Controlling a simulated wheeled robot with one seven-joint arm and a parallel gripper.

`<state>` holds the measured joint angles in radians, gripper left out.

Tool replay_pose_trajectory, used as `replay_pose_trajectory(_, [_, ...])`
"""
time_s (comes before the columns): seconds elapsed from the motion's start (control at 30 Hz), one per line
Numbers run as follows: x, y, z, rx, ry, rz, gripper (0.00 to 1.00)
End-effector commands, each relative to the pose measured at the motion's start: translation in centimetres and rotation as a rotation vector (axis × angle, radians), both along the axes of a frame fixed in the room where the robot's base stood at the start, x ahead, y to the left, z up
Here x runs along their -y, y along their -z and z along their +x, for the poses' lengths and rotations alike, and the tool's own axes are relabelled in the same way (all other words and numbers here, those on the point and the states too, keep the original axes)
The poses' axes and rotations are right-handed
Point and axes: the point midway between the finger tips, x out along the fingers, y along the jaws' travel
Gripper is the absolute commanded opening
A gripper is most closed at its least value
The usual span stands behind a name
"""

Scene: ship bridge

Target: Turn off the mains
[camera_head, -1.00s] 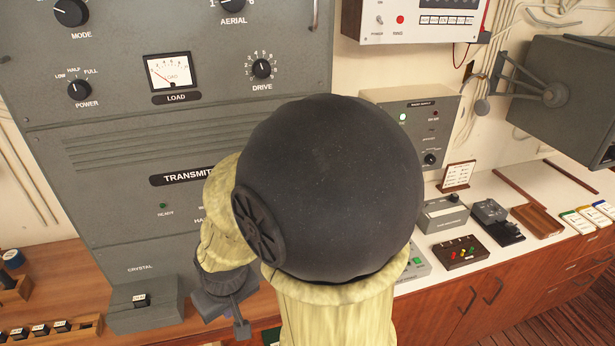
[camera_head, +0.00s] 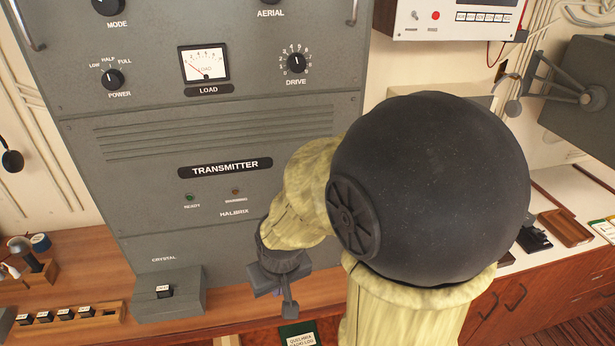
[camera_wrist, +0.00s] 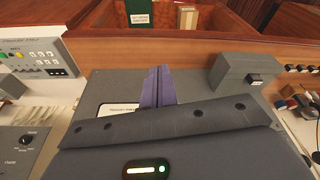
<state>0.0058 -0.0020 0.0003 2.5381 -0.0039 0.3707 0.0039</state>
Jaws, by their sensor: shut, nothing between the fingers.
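The grey transmitter cabinet (camera_head: 130,225) fills the left and middle of the head view, with its ready lamp (camera_head: 188,197) and warning lamp (camera_head: 236,192) below the name plate. I cannot read a mains label or pick out a mains switch in any view. My gripper (camera_head: 290,308) points down in front of the cabinet's lower right part. In the wrist view my gripper's fingers (camera_wrist: 154,86) are together and empty, over a dark grey surface with a partly hidden white label (camera_wrist: 120,108). My large black arm joint hides much of the right side.
The crystal box (camera_head: 170,305) stands at the cabinet's foot, near a wooden rack (camera_head: 70,335) of small blocks. A green book (camera_head: 300,335) is below my gripper. A panel with coloured buttons (camera_wrist: 40,58) and a knob (camera_wrist: 27,140) are at left in the wrist view.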

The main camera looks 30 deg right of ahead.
Motion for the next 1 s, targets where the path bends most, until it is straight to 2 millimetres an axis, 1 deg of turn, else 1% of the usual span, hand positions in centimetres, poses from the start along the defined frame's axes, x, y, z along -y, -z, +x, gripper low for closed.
replay_pose_trajectory(0.07, [0.4,-1.5,1.2,0.013,0.013,-0.003,0.0])
replay_pose_trajectory(0.17, [1.5,-4.4,3.4,0.031,0.042,-0.013,0.0])
replay_pose_trajectory(0.27, [3.2,-8.7,5.9,0.054,0.086,-0.029,0.0])
replay_pose_trajectory(0.3, [4.0,-10.6,6.7,0.062,0.106,-0.039,0.0])
replay_pose_trajectory(0.37, [5.3,-13.7,7.7,0.074,0.14,-0.052,0.0])
replay_pose_trajectory(0.4, [6.2,-15.8,8.2,0.083,0.162,-0.063,0.0])
replay_pose_trajectory(0.47, [7.4,-18.8,8.7,0.094,0.197,-0.078,0.0])
replay_pose_trajectory(0.5, [8.2,-20.7,8.9,0.101,0.221,-0.087,0.0])
replay_pose_trajectory(0.6, [9.7,-24.5,8.9,0.113,0.269,-0.107,0.0])
replay_pose_trajectory(0.7, [10.4,-26.5,8.7,0.118,0.298,-0.117,0.0])
replay_pose_trajectory(0.73, [10.5,-26.8,8.6,0.118,0.304,-0.119,0.0])
replay_pose_trajectory(0.8, [10.7,-27.2,8.6,0.119,0.308,-0.121,0.0])
replay_pose_trajectory(1.0, [10.6,-27.1,8.5,0.117,0.307,-0.12,0.0])
